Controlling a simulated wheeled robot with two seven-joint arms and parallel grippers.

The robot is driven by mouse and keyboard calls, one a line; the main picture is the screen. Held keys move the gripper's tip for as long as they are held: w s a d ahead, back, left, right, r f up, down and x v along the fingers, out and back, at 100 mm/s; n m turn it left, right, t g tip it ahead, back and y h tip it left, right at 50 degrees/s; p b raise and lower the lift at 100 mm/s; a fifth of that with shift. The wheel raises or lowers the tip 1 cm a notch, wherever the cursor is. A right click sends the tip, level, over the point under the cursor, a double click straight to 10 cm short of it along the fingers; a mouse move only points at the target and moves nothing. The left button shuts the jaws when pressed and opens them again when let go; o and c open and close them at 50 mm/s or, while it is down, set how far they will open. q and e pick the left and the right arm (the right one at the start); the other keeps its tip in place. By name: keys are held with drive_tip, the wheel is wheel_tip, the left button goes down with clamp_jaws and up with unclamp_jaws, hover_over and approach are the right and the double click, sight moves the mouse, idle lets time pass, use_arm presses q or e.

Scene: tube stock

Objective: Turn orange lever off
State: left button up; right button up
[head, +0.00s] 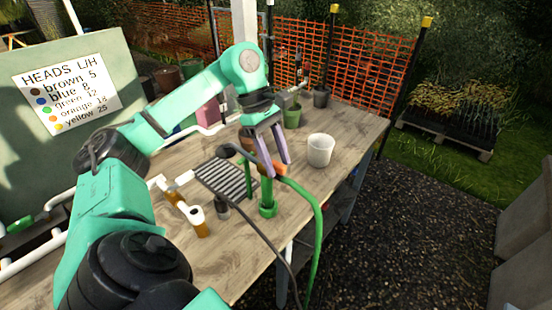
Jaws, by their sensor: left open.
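The orange lever (279,169) shows as a small orange piece at the top of a green upright pipe (267,190), where a green hose (318,215) joins. My left gripper (277,168) points down over it with its two purple-grey fingers spread apart. The fingertips are close beside the lever and partly hide it. I cannot tell whether they touch it. My right gripper is not in view.
A white pot (320,150) stands right of the gripper on the wooden table (345,130). A slatted grate (222,178) lies left of the pipe, with a dark hose (265,240) across the front. White and brown pipe fittings (198,220) stand nearer me. A sign (68,95) hangs at left.

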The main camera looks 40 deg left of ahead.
use_arm(q)
clamp_jaws()
drive_tip(key=shift+s+m+p, duration=0.1)
drive_tip(key=shift+m+p, duration=0.25)
drive_tip(key=shift+m, duration=0.05)
unclamp_jaws()
drive_tip(key=p+v, duration=0.1)
drive_tip(key=v, duration=0.4)
drive_tip(key=shift+r, duration=0.35)
drive_tip(key=p+v, duration=0.7)
drive_tip(key=v, duration=0.2)
